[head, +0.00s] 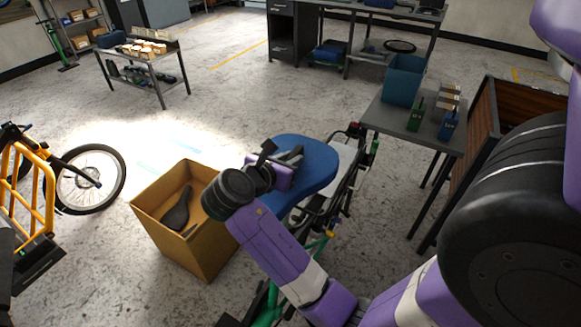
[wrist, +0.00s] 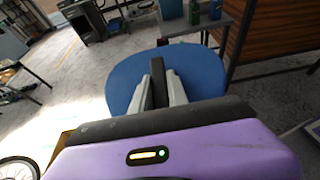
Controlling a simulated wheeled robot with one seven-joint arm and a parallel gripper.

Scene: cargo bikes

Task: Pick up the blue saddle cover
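The blue saddle cover (head: 318,165) is a broad, rounded blue shape at the cargo bike, beside its pale grey part. In the wrist view the cover (wrist: 205,72) spreads out behind and to both sides of my fingers. My gripper (head: 292,156) is at the cover, over its upper left part in the head view.
A cardboard box (head: 160,238) with a black saddle (head: 177,210) inside stands left of my arm. A grey table (head: 388,118) with a blue bin (head: 403,80) and small bottles stands right of the cover. A yellow bike (head: 38,190) is far left. Open floor lies behind.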

